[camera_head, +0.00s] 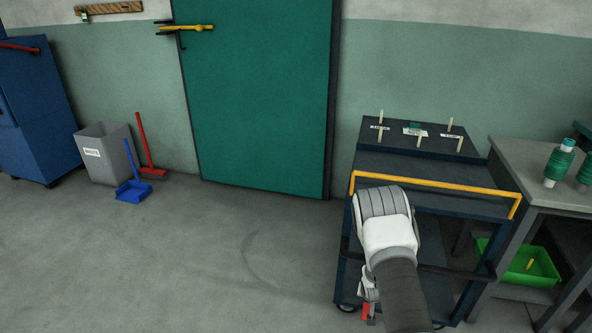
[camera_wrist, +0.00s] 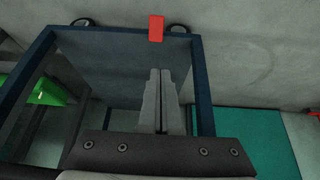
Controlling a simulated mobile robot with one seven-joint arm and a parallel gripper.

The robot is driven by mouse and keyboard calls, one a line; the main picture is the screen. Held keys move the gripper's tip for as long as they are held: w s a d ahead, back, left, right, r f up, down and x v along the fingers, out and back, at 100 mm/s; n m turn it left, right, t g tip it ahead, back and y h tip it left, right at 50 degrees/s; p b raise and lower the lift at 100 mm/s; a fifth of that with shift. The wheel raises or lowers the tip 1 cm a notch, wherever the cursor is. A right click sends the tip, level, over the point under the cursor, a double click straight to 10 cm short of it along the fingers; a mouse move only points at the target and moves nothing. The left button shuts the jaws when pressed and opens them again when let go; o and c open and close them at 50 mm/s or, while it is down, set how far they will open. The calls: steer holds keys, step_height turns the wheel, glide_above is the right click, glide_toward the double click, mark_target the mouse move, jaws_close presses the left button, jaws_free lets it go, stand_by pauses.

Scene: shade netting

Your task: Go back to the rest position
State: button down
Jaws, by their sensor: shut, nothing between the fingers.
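My gripper (camera_wrist: 160,98) shows in the wrist view with its two grey fingers together and nothing between them. In the head view my arm reaches forward in front of the dark blue cart (camera_head: 430,175). The arm hides most of the gripper there, and the fingertips cannot be made out. In the wrist view the fingers stand before the cart's lower panel (camera_wrist: 110,65). A small red piece (camera_wrist: 156,28) lies beyond the fingertips at the panel's edge, apart from them.
The cart has a yellow handle (camera_head: 430,183) close to my arm. A green door (camera_head: 258,95), waste bin (camera_head: 107,152) and blue dustpan (camera_head: 133,190) are farther back. The floor at left is clear.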

step_height(320, 180, up, 19)
steer(key=w+a, duration=0.1)
steer(key=a, duration=0.1)
steer(key=w+r+v, duration=0.1)
steer(key=w+v, duration=0.1)
steer(key=v, duration=1.7)
steer(key=s+a+r+n+y, duration=0.1)
steer(key=s+a+r+n, duration=0.15)
steer(key=s+r, duration=0.75)
steer(key=s+a+r+n+y, duration=0.1)
steer(key=s+a+r, duration=0.2)
steer(key=s, duration=1.4)
step_height(320, 180, up, 26)
steer(key=p, duration=2.5)
steer(key=shift+s+p, duration=0.25)
steer(key=shift+p, duration=0.05)
steer(key=shift+d+f, duration=0.1)
steer(key=shift+d, duration=0.25)
